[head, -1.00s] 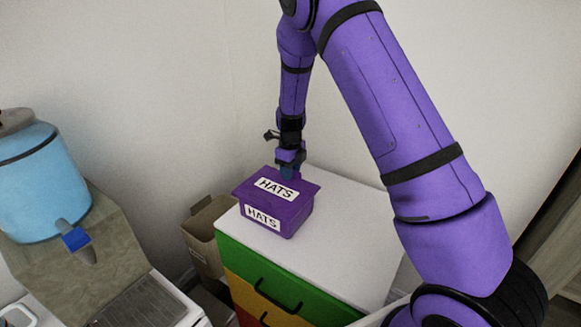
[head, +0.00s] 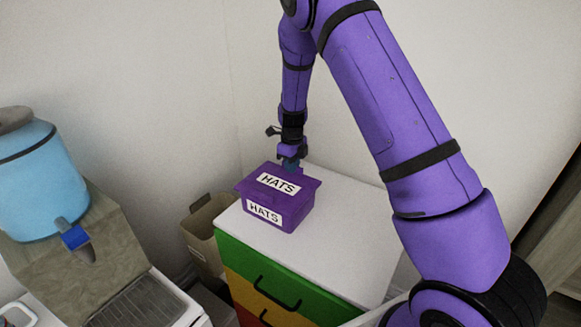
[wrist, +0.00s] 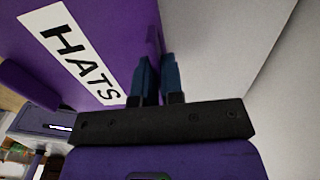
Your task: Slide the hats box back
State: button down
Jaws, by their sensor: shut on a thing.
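The purple hats box (head: 293,208) stands upright on the white top of the drawer unit (head: 345,252), near its back left. White HATS labels are on its lid and front. My gripper (head: 291,166) points down at the back edge of the lid. In the wrist view the two blue fingers of my gripper (wrist: 156,78) are close together at the edge of the hats box (wrist: 118,28), with a thin purple strip between them. My gripper is shut on that edge. The fingertips are partly hidden in the head view.
White walls stand close behind the drawer unit. A cardboard box (head: 203,235) stands left of it. A blue water dispenser (head: 40,185) is at the far left. The drawer unit's white top is clear to the right and front of the hats box.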

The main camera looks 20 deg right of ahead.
jog(key=w+d, duration=0.5)
jog(key=d, duration=0.3)
jog(key=shift+w+d, duration=0.35)
jog(key=shift+w, duration=0.05)
dwell(1.9)
jog(key=c, duration=1.2)
grip_release()
jog(key=shift+o, duration=0.2)
